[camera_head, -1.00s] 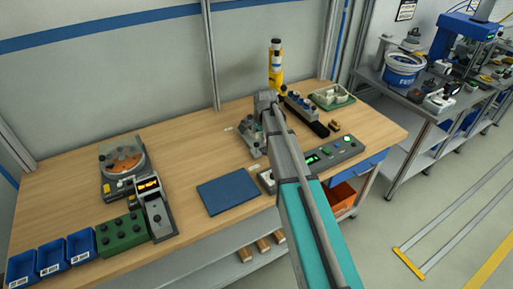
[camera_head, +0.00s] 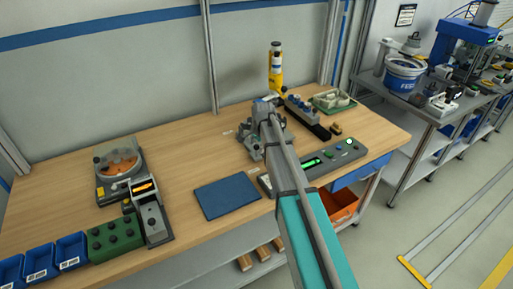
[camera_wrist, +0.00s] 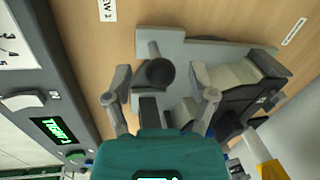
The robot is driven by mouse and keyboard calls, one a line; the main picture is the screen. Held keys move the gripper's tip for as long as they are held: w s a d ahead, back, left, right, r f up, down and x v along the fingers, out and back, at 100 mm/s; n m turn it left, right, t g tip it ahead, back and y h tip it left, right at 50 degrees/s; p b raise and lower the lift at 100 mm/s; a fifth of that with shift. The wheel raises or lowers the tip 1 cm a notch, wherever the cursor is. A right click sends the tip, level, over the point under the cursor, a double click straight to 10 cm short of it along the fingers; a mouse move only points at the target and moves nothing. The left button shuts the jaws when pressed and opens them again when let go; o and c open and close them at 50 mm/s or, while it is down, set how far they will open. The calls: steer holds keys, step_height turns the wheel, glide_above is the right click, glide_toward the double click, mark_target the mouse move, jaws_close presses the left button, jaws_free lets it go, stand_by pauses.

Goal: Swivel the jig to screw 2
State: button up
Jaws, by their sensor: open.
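The jig (camera_head: 245,135) is a grey fixture on the wooden bench, partly hidden behind my arm in the head view. In the wrist view its grey base plate (camera_wrist: 225,50) carries a dark round knob (camera_wrist: 155,73) on a short grey post. A black and beige block (camera_wrist: 240,85) stands on its right side. My gripper (camera_wrist: 160,80) is open, with one finger on each side of the knob; I cannot tell whether either touches it. A label ending in "EW 2" (camera_wrist: 107,10) lies on the bench beside the jig. My fingertips are hidden in the head view.
A control panel (camera_head: 333,159) with a green display stands right of the jig; it is close at left in the wrist view. A blue mat (camera_head: 227,196) lies in front. A yellow driver (camera_head: 276,70) and a green tray (camera_head: 333,101) stand behind.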

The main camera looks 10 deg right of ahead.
jaws_close()
stand_by(0.3)
steer(key=shift+d, duration=0.1)
steer(key=shift+w+a, duration=0.15)
steer(key=shift+a, duration=0.05)
stand_by(0.3)
